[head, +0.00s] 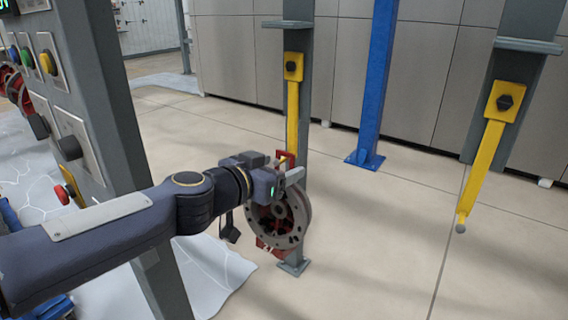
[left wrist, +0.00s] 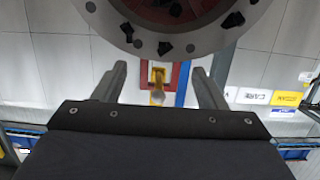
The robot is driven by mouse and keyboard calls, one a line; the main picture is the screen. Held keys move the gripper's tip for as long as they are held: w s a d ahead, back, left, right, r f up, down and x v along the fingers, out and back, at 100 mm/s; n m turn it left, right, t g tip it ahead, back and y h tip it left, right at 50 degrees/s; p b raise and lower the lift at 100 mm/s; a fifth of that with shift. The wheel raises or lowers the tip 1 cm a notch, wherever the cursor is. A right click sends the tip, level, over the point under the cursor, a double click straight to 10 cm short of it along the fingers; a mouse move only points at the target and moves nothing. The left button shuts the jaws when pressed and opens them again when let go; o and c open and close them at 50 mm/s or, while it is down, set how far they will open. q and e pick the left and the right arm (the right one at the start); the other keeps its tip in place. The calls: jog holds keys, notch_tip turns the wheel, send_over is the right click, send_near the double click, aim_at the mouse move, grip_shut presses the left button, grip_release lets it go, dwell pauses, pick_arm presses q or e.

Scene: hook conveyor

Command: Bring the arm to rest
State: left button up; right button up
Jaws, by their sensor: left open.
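My left arm reaches in from the left of the head view. Its gripper (head: 290,174) is at the top of a grey and red round part (head: 297,215), which appears to hang from a yellow hook bar (head: 292,105). In the left wrist view the two fingers (left wrist: 161,78) are spread apart. A red bracket (left wrist: 178,74) with the yellow hook end (left wrist: 157,77) shows between them, with visible gaps on both sides. The round part (left wrist: 200,40) fills the top of that view. My right gripper is not in view.
A second yellow hook bar (head: 485,150) hangs bare at the right. A blue post (head: 377,80) stands behind. A grey control panel post (head: 105,95) with buttons stands close at the left, near my arm. The floor at the right is clear.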

pick_arm(q)
jog(key=s+a+f+n+g+y+p, duration=0.1)
jog(key=s+a+f+n+g+p, duration=0.25)
jog(key=s+a, duration=1)
jog(key=s+a+f+n+g+y+p, duration=0.1)
jog(key=s+a+f+n+y, duration=0.1)
jog(key=s+f, duration=0.3)
jog(key=s+a+f+n+g+y+p, duration=0.2)
jog(key=s+a+f+n, duration=0.1)
jog(key=s, duration=0.7)
notch_tip(320, 180, down, 2)
jog(key=shift+s+a+f, duration=0.15)
jog(key=shift+s+a, duration=0.05)
jog(key=shift+a, duration=0.4)
jog(key=shift+n, duration=0.25)
